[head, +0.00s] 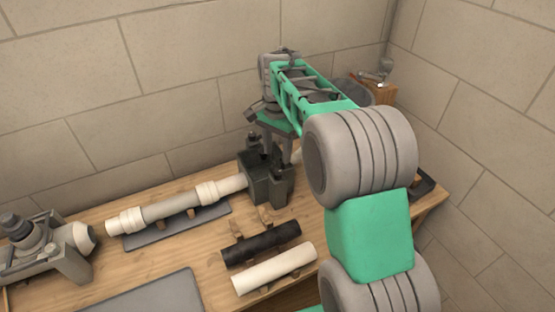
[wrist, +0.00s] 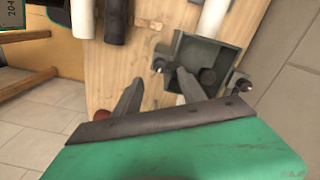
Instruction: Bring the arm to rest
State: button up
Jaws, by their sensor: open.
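My gripper (head: 277,158) is at the end of my green and grey arm, over the dark clamp block on the bench. In the wrist view its two grey fingers (wrist: 160,88) are spread apart with nothing seen between them. The dark clamp block (head: 257,182) sits around a pale pipe; the block also shows in the wrist view (wrist: 203,55), close beyond the fingertips. Whether a finger touches it I cannot tell. My arm is extended over the bench and hides part of its right side.
The pale pipe with white couplings (head: 168,206) runs left from the block. A black pipe (head: 262,244) and a white pipe (head: 275,268) lie in front on supports. A grey machine (head: 45,250) stands at left. A grey bucket (head: 357,88) is behind my arm. Walls close the back and right.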

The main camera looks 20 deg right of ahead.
dwell(0.3)
jog(key=shift+w+n, duration=0.3)
jog(key=shift+n, duration=0.7)
jog(key=s+f+n, duration=0.8)
jog(key=s+f, duration=0.1)
jog(key=s, duration=0.2)
jog(key=s+a+r+t, duration=0.1)
jog(key=s+a+r, duration=0.1)
jog(key=s, duration=1)
notch_tip(320, 180, up, 7)
jog(key=w+t, duration=0.1)
jog(key=t, duration=0.1)
jog(key=shift+n+t, duration=0.4)
jog(key=shift+c, duration=0.3)
